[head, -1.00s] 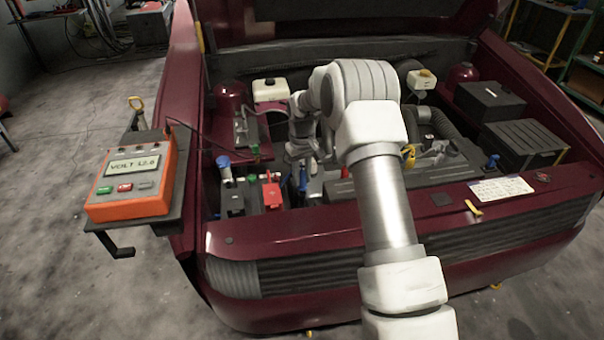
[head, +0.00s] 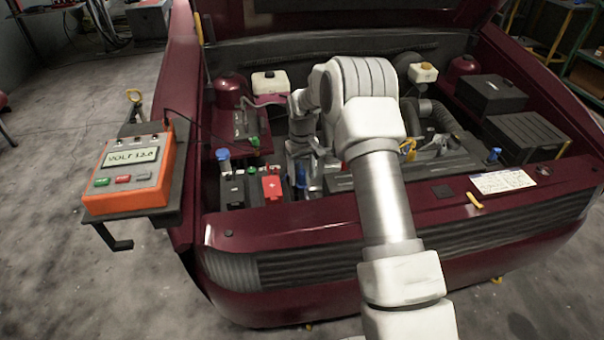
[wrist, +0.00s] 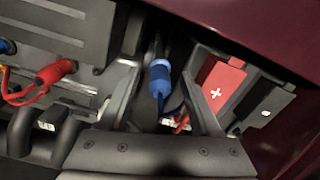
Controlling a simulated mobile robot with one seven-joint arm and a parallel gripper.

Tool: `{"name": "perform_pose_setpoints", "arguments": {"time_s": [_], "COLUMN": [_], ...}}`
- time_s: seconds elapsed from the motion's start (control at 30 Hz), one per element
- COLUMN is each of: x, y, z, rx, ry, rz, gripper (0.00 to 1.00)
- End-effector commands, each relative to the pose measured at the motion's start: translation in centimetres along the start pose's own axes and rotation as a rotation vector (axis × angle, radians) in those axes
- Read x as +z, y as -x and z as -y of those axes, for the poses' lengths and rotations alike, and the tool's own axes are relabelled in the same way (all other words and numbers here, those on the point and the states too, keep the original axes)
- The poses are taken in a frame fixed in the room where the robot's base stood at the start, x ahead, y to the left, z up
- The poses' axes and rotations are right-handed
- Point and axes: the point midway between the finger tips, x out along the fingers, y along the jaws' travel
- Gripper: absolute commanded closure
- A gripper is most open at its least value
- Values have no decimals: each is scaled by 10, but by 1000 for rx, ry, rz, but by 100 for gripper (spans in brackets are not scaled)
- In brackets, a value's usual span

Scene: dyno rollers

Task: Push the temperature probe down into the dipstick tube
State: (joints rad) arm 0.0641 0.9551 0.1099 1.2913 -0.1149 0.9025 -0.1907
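A blue cylindrical handle (wrist: 160,78) with a dark stem and a blue cable shows between my fingers in the wrist view. It looks like the temperature probe, but I cannot be sure. A small blue part beside the battery in the head view (head: 301,176) appears to be the same thing. My gripper (wrist: 162,78) is open, with one finger on each side of the blue handle and visible gaps. In the head view my gripper (head: 307,172) is low in the engine bay, partly hidden by my arm. I cannot make out the dipstick tube's mouth.
The battery's red plus cover (wrist: 214,86) is close to the right finger in the wrist view. A red plug (wrist: 55,72) with a cable lies left. An orange volt meter (head: 130,172) sits on the car's left side. The front grille panel (head: 300,232) borders the bay.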

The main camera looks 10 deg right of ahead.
Motion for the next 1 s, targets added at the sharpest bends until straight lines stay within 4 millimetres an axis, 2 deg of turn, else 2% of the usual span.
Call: {"name": "perform_pose_setpoints", "arguments": {"time_s": [0.23, 0.37, 0.47, 0.8, 1.0], "x": [0, 0, -1, -1, 0], "y": [1, 13, 32, 116, 154], "z": [0, 0, 0, 0, 0], "rx": [0, 0, 1, 1, 0], "ry": [0, 0, 0, 0, 0], "rz": [0, -1, -4, -3, -3], "gripper": [36, 36, 36, 36, 36]}}
